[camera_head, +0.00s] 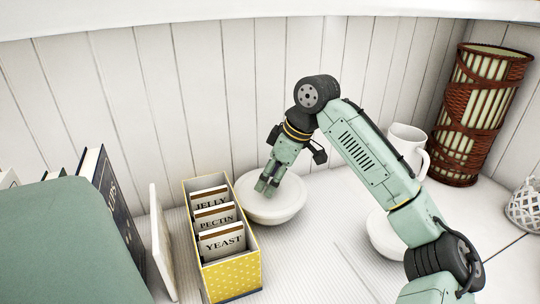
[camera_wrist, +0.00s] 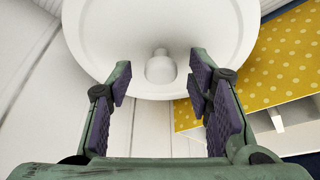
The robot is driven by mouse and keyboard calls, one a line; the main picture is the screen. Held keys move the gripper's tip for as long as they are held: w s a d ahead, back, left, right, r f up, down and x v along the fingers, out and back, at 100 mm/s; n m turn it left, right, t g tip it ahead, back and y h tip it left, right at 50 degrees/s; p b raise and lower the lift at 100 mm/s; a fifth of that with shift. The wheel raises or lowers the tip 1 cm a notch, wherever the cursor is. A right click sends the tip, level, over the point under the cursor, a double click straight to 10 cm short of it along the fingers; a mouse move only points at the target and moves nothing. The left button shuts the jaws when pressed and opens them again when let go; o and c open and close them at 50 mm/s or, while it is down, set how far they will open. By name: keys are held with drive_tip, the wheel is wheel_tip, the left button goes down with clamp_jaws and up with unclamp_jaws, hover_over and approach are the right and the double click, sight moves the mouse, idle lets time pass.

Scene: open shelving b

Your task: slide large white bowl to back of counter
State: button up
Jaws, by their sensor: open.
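The large white bowl (camera_head: 284,210) stands upright on the white counter (camera_head: 310,270), just right of a yellow box and near the back wall. My gripper (camera_head: 267,187) points down over the bowl's left part. In the wrist view, the bowl (camera_wrist: 115,35) fills the top centre, with a small round knob-like shape (camera_wrist: 160,68) near its lower rim. My gripper's two fingers (camera_wrist: 160,78) are apart there, with nothing held between them. I cannot tell whether the fingertips touch the bowl.
The yellow dotted box (camera_head: 232,277) with labelled cards is close to the bowl's left; it also shows in the wrist view (camera_wrist: 285,65). Books (camera_head: 105,195) stand further left. A white mug (camera_head: 405,140), another white bowl (camera_head: 383,238) behind my arm, and a wicker lamp (camera_head: 470,115) are right.

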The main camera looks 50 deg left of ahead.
drive_tip(key=v, duration=1.1)
drive_tip(key=shift+d+r, duration=0.15)
drive_tip(key=shift+r, duration=0.2)
